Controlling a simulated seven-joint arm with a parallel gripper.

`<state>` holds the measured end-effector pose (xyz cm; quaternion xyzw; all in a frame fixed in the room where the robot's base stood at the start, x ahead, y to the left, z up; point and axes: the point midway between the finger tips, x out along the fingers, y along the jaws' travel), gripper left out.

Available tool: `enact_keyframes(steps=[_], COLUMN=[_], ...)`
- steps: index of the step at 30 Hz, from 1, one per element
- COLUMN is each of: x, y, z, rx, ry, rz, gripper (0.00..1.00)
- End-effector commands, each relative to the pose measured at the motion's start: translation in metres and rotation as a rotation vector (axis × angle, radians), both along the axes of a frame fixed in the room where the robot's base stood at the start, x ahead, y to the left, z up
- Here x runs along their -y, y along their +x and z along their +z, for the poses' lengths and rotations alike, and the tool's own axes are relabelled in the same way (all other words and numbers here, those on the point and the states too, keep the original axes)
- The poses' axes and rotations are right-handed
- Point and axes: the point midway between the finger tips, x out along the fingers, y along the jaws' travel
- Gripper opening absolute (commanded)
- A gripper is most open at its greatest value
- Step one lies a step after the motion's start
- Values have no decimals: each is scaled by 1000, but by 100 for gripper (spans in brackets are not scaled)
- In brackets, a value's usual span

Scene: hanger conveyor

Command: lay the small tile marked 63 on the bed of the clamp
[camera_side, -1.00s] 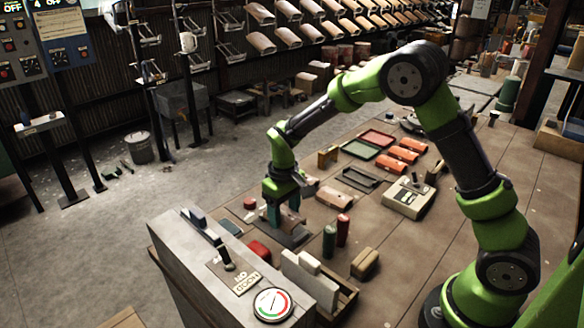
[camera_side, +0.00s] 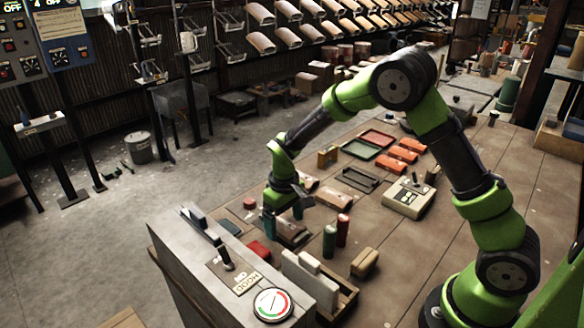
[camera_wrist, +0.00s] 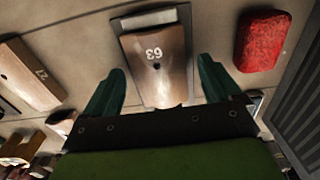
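The small tile marked 63 (camera_wrist: 157,62) is brown with a rounded top and lies between my fingers in the wrist view. It rests on a grey plate whose pale end (camera_wrist: 150,18) shows past the tile; this looks like the clamp's bed, most of it hidden under the tile. In the side view the tile (camera_side: 292,229) sits low on the dark plate, close below my gripper (camera_side: 284,216). My gripper (camera_wrist: 162,75) is open, one finger on each side of the tile, with gaps between fingers and tile.
A second brown tile with another number (camera_wrist: 32,75) lies to the left in the wrist view. A red block (camera_wrist: 263,40) is to the right. The grey console (camera_side: 215,265) borders the near side.

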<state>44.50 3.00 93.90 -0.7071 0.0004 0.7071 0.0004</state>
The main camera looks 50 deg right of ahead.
Motion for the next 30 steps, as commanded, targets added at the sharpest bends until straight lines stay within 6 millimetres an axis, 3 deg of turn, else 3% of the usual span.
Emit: enact_keyframes(steps=[7,11,24,30], x=[0,0,0,0], y=[0,1,1,1], z=[1,13,114,151], rx=[0,4,7,4], ry=[0,1,1,1], rz=[0,0,1,0], gripper=[91,91,91,91])
